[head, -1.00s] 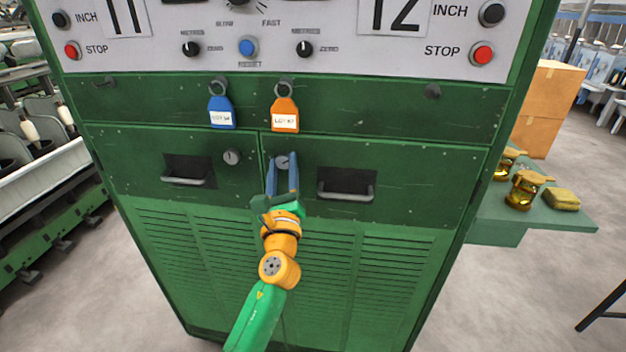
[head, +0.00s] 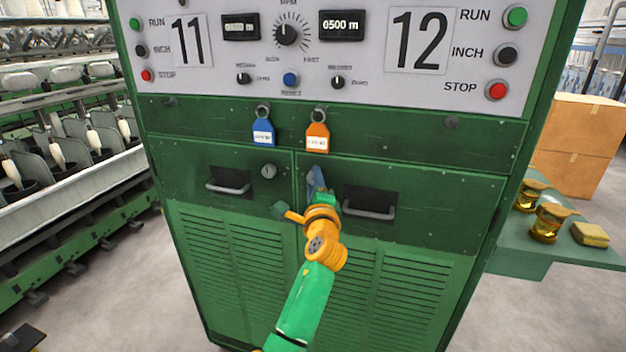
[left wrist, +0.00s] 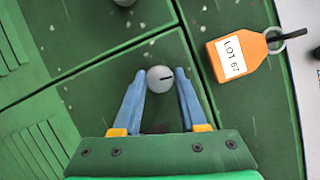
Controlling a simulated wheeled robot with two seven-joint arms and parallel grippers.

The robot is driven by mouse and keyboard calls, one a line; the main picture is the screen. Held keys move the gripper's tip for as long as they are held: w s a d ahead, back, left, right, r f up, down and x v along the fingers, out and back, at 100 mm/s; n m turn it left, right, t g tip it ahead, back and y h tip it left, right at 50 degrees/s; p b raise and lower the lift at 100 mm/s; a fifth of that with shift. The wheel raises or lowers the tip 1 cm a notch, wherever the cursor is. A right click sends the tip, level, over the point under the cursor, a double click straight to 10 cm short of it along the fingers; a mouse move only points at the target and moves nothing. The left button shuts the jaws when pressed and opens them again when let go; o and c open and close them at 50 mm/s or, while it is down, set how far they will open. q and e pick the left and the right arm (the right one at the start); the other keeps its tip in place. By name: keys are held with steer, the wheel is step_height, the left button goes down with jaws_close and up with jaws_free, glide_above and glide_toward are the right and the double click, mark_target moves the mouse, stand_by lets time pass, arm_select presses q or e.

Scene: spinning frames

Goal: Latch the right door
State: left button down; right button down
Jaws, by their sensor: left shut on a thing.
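The right door (head: 450,220) is the green cabinet door with a recessed handle (head: 370,212); it looks flush with the left door (head: 215,160). Its latch is a small round grey knob (left wrist: 160,79) with a dark slot mark, near the door's inner top corner. My left gripper (head: 316,178) is at that knob, its blue fingers shut on it. In the left wrist view, the knob sits between the fingertips and its mark runs roughly sideways. In the head view, the fingers hide the knob. My right gripper is in neither view.
The left door has its own knob (head: 268,171). A blue tag (head: 263,132) and an orange tag (head: 317,138) hang just above the doors. A green side shelf (head: 520,262) at right holds amber-coloured objects, with cardboard boxes (head: 580,140) behind.

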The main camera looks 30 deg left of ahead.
arm_select(q)
steer(key=shift+r+n+p, duration=0.1)
steer(key=shift+n+p, duration=0.2)
steer(key=shift+n, duration=0.6)
steer(key=shift+c, duration=2.2)
jaws_free()
steer(key=b+v, duration=0.1)
steer(key=v, duration=0.6)
